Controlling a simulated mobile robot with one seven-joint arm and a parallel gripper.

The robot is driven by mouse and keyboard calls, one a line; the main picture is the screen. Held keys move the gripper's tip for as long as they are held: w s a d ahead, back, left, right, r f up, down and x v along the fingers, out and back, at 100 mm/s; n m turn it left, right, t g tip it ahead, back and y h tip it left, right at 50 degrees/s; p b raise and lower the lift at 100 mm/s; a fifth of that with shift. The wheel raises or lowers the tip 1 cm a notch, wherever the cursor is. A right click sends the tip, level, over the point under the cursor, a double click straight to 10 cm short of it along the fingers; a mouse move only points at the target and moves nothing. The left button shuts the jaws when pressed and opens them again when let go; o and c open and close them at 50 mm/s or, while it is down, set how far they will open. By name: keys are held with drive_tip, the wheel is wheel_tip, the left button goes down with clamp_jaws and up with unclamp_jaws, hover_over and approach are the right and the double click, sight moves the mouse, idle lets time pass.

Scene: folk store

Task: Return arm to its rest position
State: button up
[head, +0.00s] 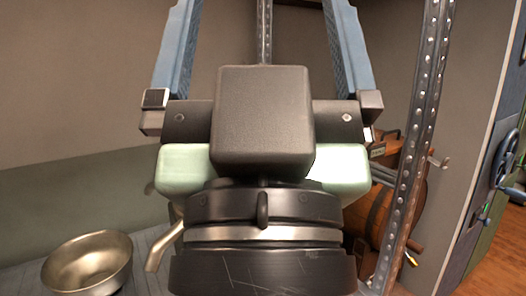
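My gripper (263,12) fills the middle of the head view, close to the camera, with its dark body in front and two blue fingers pointing up. The fingers are wide apart, and nothing is held between them. Their tips reach the top edge of the picture. The black wrist below the gripper runs off the bottom edge. The rest of the arm is not in view.
A metal bowl (88,266) stands at lower left on a grey slatted surface (150,240). A brass-coloured curved piece (164,246) shows beside my wrist.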

wheel_tip(320, 180, up, 19)
drive_tip(key=p, duration=1.7)
drive_tip(key=shift+r, duration=0.15)
